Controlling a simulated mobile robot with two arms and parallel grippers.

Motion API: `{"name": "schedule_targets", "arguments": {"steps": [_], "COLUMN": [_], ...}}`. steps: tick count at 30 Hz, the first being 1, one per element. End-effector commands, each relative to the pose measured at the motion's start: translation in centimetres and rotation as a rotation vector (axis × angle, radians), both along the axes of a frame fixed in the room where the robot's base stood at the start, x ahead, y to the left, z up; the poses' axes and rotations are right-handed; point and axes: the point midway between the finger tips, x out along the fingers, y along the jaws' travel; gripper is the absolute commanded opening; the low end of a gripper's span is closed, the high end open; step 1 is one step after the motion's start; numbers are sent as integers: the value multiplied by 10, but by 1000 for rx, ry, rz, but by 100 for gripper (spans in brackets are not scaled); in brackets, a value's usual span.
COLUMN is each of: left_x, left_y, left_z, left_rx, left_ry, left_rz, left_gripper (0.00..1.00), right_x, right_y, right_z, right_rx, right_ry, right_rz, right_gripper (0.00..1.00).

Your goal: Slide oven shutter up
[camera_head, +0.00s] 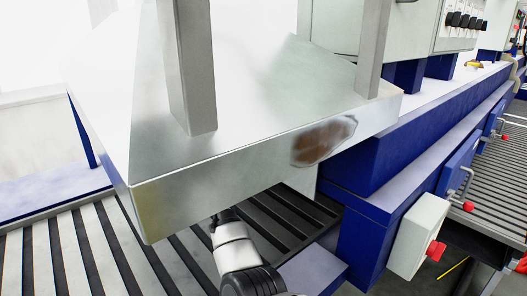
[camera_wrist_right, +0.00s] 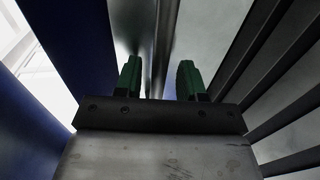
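A large shiny metal hood (camera_head: 220,165) stands over a slatted roller conveyor (camera_head: 60,255) in the head view. I cannot tell for certain which metal panel is the oven shutter. One of my arms comes up from the bottom and passes under the hood's front lower edge; its gripper is hidden there. In the right wrist view, my right gripper (camera_wrist_right: 158,72) has two green fingers apart with a gap between them. A metal edge (camera_wrist_right: 160,30) runs beyond and between the fingertips; contact cannot be told. My left gripper is not in view.
Grey posts (camera_head: 190,70) rise from the hood. A blue frame (camera_head: 375,220) and a grey box with a red knob (camera_head: 418,235) stand to the right. Dark slats (camera_wrist_right: 285,60) and a blue panel (camera_wrist_right: 70,60) flank my right gripper closely.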

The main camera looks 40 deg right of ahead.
Motion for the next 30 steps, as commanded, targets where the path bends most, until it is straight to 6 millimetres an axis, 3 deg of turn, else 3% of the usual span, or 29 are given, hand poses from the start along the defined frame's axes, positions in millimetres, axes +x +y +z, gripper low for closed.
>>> {"name": "schedule_targets", "arguments": {"steps": [15, 21, 30], "left_x": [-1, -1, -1], "left_y": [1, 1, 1], "left_z": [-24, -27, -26], "left_rx": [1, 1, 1], "left_ry": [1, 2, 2], "left_rz": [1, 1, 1], "left_gripper": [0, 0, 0], "right_x": [-6, -8, -8], "right_y": [87, 102, 103], "right_z": [17, 21, 22], "right_rx": [-1, -1, -1], "right_ry": [-3, -1, -1], "right_rz": [3, 2, 0], "right_gripper": [39, 39, 39]}}
